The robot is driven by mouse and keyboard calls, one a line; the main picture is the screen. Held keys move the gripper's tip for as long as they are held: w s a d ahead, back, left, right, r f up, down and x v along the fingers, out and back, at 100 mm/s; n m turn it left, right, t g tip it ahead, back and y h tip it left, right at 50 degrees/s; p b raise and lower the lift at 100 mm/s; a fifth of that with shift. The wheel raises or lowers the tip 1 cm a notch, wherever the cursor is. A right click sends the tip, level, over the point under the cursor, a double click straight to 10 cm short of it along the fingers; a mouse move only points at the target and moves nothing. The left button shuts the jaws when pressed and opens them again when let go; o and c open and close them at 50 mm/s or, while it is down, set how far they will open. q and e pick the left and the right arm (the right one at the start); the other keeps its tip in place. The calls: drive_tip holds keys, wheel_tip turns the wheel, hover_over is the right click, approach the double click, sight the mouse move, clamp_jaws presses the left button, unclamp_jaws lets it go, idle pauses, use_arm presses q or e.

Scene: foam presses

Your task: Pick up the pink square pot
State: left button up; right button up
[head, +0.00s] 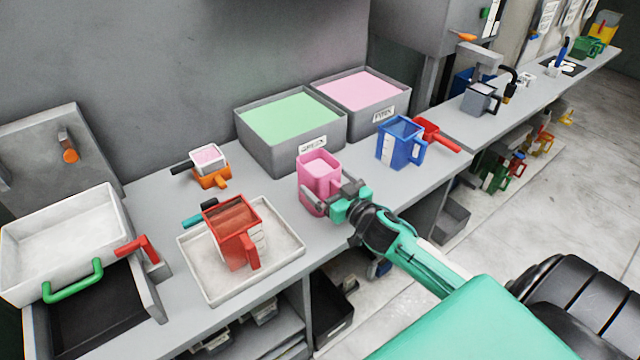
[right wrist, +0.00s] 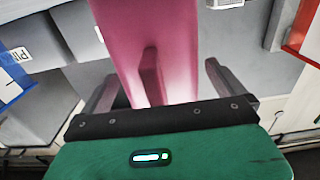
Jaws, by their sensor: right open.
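The pink square pot (head: 318,170) stands upright on the bench in front of the green and pink bins, with pale pink contents at its top. My right gripper (head: 333,197) is at the pot's near side, its jaws open. In the right wrist view the pot (right wrist: 145,25) fills the upper middle, and its upright handle (right wrist: 150,72) lies between the two spread fingers of the gripper (right wrist: 158,80). Whether a finger touches the handle cannot be told. My left gripper is not in view.
A blue pot (head: 400,142) stands to the right, and a red pot (head: 232,230) sits in a white tray (head: 290,243) to the left. Behind are a green-filled bin (head: 292,118) and a pink-filled bin (head: 362,92).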

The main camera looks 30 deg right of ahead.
drive_tip(key=shift+w, duration=0.4)
drive_tip(key=c, duration=1.1)
drive_tip(key=shift+r, duration=0.15)
wheel_tip(320, 180, up, 20)
drive_tip(key=shift+f, duration=0.1)
